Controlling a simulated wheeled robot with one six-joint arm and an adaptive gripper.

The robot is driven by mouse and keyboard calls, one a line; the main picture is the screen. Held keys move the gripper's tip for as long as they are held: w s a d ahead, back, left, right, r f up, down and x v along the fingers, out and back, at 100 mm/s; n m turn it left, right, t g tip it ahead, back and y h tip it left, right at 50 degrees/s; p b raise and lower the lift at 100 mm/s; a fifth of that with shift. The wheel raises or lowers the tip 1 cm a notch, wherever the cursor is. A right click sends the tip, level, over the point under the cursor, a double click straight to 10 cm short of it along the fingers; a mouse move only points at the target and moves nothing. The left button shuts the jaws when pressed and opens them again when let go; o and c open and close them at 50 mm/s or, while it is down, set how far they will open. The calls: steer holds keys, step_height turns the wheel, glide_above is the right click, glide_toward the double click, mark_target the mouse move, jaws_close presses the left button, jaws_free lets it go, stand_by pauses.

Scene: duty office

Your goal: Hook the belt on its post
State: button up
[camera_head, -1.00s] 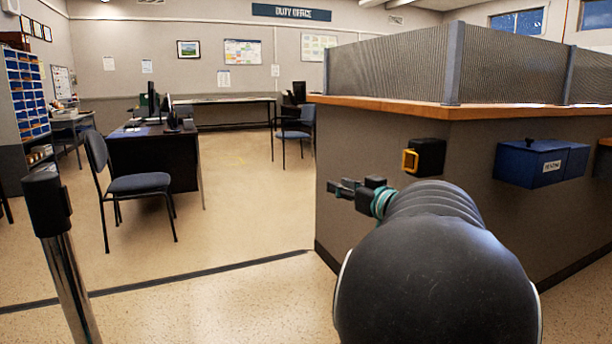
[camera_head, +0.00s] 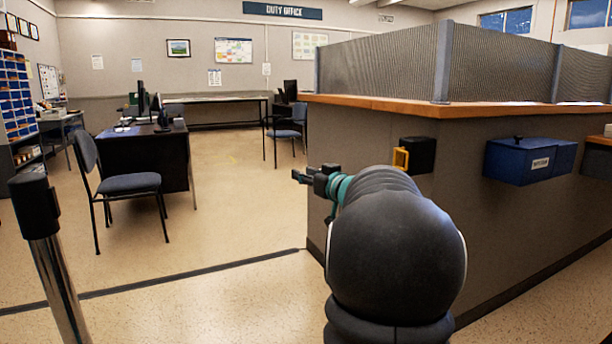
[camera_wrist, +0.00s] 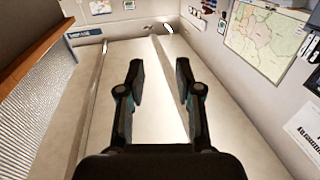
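A steel post with a black head (camera_head: 37,205) stands upright at the left in the head view. A black belt unit (camera_head: 420,155) with a yellow end piece (camera_head: 401,158) is fixed to the counter's side wall; the belt looks drawn in, with no length of it showing. My gripper (camera_head: 300,176) is to the left of the yellow piece in the picture and apart from it. In the wrist view my gripper (camera_wrist: 160,82) has its two fingers spread with nothing between them. The post and the belt unit are not visible in the wrist view.
The counter (camera_head: 400,111) with its ribbed screen runs along the right. A blue box (camera_head: 522,161) hangs on its wall. A chair (camera_head: 130,184) and a desk (camera_head: 150,155) stand beyond the post. Floor between post and counter is clear.

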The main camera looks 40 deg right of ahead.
jaws_close()
jaws_free()
steer(key=shift+s, duration=0.1)
steer(key=s, duration=1.2)
steer(key=shift+a, duration=0.25)
